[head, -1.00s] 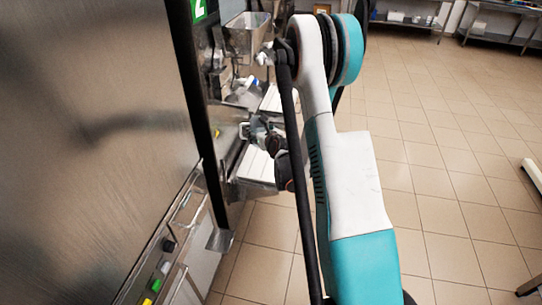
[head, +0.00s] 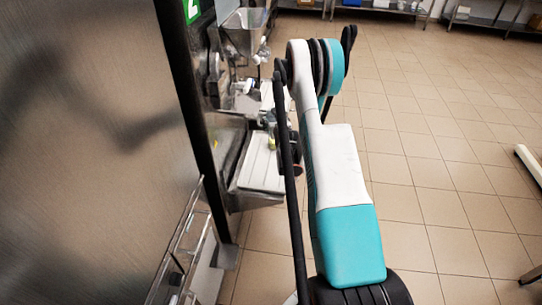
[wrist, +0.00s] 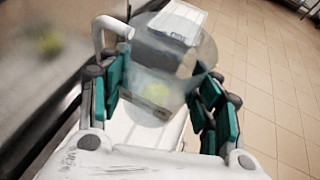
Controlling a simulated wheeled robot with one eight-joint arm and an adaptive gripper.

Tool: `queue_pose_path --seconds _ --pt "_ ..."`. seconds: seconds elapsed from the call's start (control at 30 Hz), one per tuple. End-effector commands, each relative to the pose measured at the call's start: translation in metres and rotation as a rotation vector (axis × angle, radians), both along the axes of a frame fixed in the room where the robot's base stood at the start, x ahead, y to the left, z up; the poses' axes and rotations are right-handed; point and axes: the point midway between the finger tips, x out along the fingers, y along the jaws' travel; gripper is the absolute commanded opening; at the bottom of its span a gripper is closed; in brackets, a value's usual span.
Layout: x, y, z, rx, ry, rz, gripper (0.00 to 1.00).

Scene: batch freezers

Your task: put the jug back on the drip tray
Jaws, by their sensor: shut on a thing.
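The jug (wrist: 178,65) is clear with a white handle (wrist: 112,28) at its left, seen in the wrist view. My gripper (wrist: 160,92) is shut on it, teal finger pads on either side. A yellow-green patch shows at the jug's lower part; I cannot tell whether it is inside. The white-topped drip tray (head: 262,168) juts from the freezer front in the head view. It also shows in the wrist view (wrist: 128,128), beneath the gripper and jug. The jug's base is unclear, so I cannot tell whether it touches the tray. My arm hides most of the gripper in the head view.
A steel freezer panel (head: 85,130) fills the left side. Another machine with a steel hopper (head: 245,33) stands beyond, with another white tray (wrist: 180,18) in the wrist view. Tiled floor (head: 440,150) at the right is open. Shelves line the back.

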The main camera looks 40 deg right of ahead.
Motion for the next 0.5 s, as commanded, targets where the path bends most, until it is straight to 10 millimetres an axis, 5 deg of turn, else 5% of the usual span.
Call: queue_pose_path --seconds 0.5 --pt "0.0 0.0 -0.101 0.0 0.0 0.0 0.28"
